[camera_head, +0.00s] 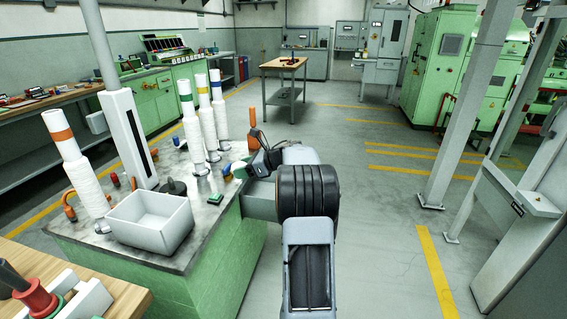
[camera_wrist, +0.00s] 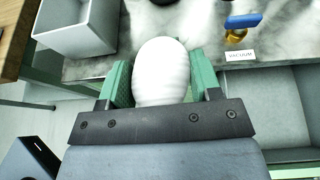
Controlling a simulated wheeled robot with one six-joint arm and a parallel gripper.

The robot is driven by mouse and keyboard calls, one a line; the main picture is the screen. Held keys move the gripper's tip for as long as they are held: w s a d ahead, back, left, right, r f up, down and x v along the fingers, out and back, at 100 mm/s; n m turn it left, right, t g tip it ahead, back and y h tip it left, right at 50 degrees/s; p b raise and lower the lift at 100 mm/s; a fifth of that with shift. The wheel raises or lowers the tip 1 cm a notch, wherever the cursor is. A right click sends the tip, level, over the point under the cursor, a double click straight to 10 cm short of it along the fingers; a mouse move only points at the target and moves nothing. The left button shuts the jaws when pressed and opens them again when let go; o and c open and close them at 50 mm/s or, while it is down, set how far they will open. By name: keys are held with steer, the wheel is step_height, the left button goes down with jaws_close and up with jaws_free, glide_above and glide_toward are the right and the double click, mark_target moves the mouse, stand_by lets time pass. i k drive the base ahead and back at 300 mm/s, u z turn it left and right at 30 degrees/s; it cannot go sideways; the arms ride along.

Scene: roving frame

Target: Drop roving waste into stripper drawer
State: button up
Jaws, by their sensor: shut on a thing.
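My gripper (camera_wrist: 161,85) is shut on a smooth white rounded bundle (camera_wrist: 160,62), which looks like roving waste, with a green pad on each side of it. In the head view my gripper (camera_head: 243,170) is over the right end of the grey-topped green bench, and the bundle is hard to make out. A grey box-like part (camera_head: 260,198), perhaps the open stripper drawer, juts from the bench's right side beneath the gripper. In the wrist view its grey surfaces (camera_wrist: 275,105) lie to the right of the held bundle; its inside is not clear.
A white open-topped bin (camera_head: 151,222) stands on the bench (camera_head: 228,238) and looks empty. Several white bobbins with coloured tops stand there, one with an orange top (camera_head: 62,133). A blue-handled valve (camera_wrist: 243,20) sits near a VACUUM label. The floor to the right is clear.

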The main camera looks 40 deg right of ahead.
mark_target(274, 197)
steer(key=k, duration=0.9)
steer(key=z, duration=0.8)
steer(key=i, duration=0.6)
steer(key=z, duration=0.7)
steer(key=i, duration=0.65)
steer(key=u, duration=0.55)
steer(key=i, duration=0.7)
steer(key=u, duration=0.65)
